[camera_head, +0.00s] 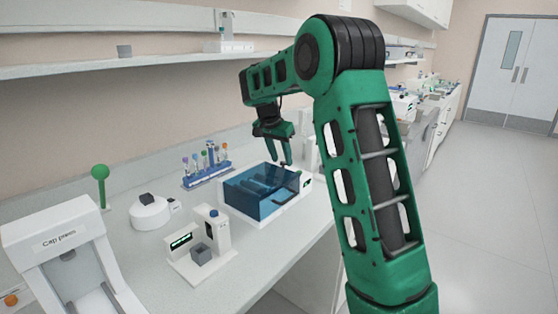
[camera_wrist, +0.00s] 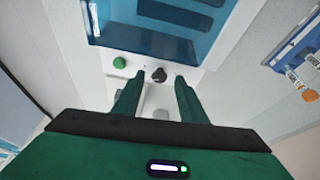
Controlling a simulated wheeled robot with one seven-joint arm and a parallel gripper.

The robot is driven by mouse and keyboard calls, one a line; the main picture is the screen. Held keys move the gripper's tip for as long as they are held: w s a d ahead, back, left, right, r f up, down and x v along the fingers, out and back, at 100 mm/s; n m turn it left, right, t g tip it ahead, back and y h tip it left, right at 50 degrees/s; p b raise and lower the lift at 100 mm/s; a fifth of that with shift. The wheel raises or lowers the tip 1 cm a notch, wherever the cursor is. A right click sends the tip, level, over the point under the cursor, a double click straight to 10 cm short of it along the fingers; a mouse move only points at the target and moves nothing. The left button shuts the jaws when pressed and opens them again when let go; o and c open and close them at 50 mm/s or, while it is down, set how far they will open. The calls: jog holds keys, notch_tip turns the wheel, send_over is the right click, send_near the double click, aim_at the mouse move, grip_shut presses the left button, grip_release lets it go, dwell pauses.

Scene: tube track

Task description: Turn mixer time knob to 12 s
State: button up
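The mixer (camera_head: 285,217) is a white box with a see-through blue lid (camera_head: 250,186), standing on the bench below my gripper (camera_head: 283,160). In the wrist view, a dark round knob (camera_wrist: 158,74) sits on its white panel, to the right of a green button (camera_wrist: 119,63). My gripper is open in the wrist view, with its two green fingertips to the left and right of the knob. I cannot tell whether they touch it or how high they are above it. The time reading is not legible.
A blue tube rack (camera_head: 207,176) stands behind and left of the mixer. A small white device with a dark display (camera_head: 181,241), a round white device (camera_head: 150,213) and a cap press (camera_head: 62,245) are to the left. The bench front edge lies close to the mixer.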

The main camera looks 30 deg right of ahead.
jog(key=shift+d+f, duration=0.1)
jog(key=shift+f, duration=0.15)
grip_shut()
jog(key=shift+n, duration=0.3)
jog(key=shift+s+n+t, duration=0.1)
jog(key=shift+n+t, duration=0.5)
jog(key=shift+n, duration=0.6)
jog(key=shift+d+r+n+t+y, duration=0.1)
jog(key=shift+n+t+y, duration=0.2)
jog(key=shift+n, duration=0.5)
jog(key=shift+d+n+t+y, duration=0.1)
jog(key=shift+n+y, duration=0.3)
jog(key=shift+n, duration=0.4)
jog(key=shift+a, duration=0.1)
